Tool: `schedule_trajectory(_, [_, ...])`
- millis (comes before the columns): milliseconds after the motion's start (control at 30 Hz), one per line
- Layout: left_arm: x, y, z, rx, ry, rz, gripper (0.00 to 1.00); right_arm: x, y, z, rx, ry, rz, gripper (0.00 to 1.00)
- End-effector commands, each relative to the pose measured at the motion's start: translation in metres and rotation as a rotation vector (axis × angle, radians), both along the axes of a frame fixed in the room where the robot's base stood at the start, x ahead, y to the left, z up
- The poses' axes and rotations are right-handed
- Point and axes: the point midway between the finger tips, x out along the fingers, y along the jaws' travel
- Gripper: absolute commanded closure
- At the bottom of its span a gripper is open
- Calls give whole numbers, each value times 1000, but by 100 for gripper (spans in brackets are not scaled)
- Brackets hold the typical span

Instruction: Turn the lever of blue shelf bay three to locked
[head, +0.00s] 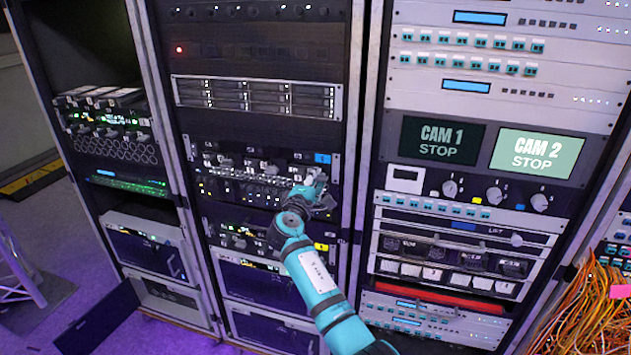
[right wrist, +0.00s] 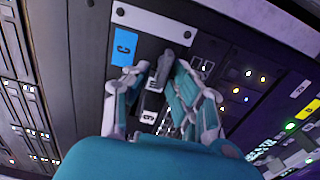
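The blue-labelled shelf bay is in the middle rack, with its blue tag (head: 322,158) at its right end. The tag also shows in the right wrist view (right wrist: 124,47). My right gripper (head: 316,182) is at the right part of this shelf and hides the bay behind it. In the right wrist view my right gripper (right wrist: 158,72) has its fingers apart. A dark lever (right wrist: 164,66) stands between them, closer to the right finger. I cannot read the lever's setting. My left gripper is not in view.
A lower shelf with a yellow tag (head: 321,246) sits under the blue one. The right rack carries CAM 1 (head: 441,140) and CAM 2 (head: 536,153) screens and knobs. Orange cables (head: 572,315) hang at the lower right. Small lit switches lie close beside the right gripper.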

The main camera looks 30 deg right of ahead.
Motion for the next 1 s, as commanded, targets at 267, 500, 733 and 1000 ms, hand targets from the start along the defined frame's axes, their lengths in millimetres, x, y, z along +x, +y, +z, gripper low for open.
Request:
schedule_trajectory(267, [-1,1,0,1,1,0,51,-1,0,-1,2,1,-2,69])
schedule_trajectory(500, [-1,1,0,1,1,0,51,-15,18,-2,4,0,1,69])
schedule_trajectory(733, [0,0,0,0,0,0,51,-48,56,-3,4,1,1,69])
schedule_trajectory(1000, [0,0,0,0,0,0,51,-73,87,-1,3,0,0,69])
